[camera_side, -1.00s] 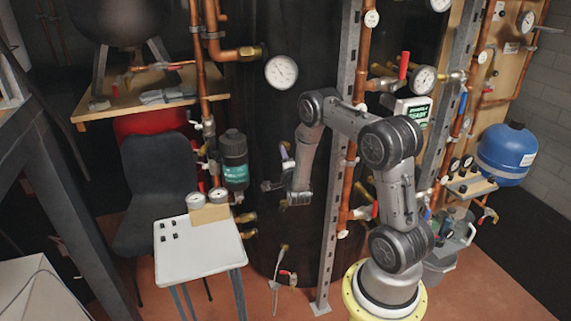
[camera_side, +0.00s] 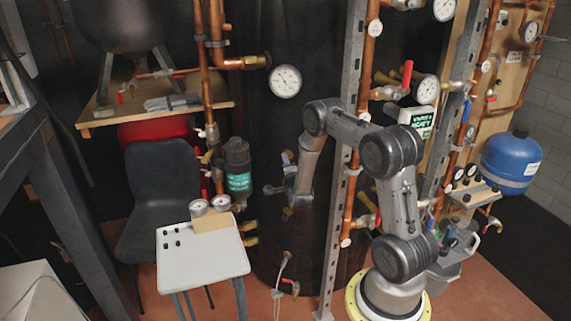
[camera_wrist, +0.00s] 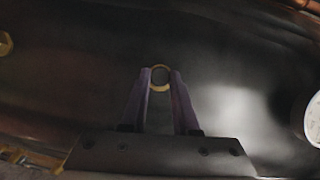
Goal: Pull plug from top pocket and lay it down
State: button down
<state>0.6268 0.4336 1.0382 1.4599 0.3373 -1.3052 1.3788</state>
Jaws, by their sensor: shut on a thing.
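My gripper (camera_side: 288,158) is in front of the black tank (camera_side: 310,110), below the large round gauge. In the wrist view its two purple fingers (camera_wrist: 160,80) are closed on a small round brass piece, which I take to be the plug (camera_wrist: 160,87). It shows as a brass ring with a dark middle between the fingertips. The rest of the plug is hidden. I cannot tell whether it is still inside the pocket or clear of it. In the side view the plug is too small to make out.
A white stool table (camera_side: 200,262) stands left of the tank, with two small gauges, a tan block and several small dark pieces on it. A large gauge (camera_side: 285,81) is on the tank. Copper pipes (camera_side: 360,190) and a grey metal upright (camera_side: 335,240) stand close beside my arm.

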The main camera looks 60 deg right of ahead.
jog(key=shift+a, duration=0.1)
jog(key=shift+s+a, duration=0.1)
jog(key=shift+a, duration=0.5)
jog(key=shift+a, duration=0.15)
jog(key=shift+s+a, duration=0.1)
jog(key=shift+a, duration=0.4)
dwell(0.4)
jog(key=shift+a, duration=0.85)
jog(key=shift+s, duration=0.1)
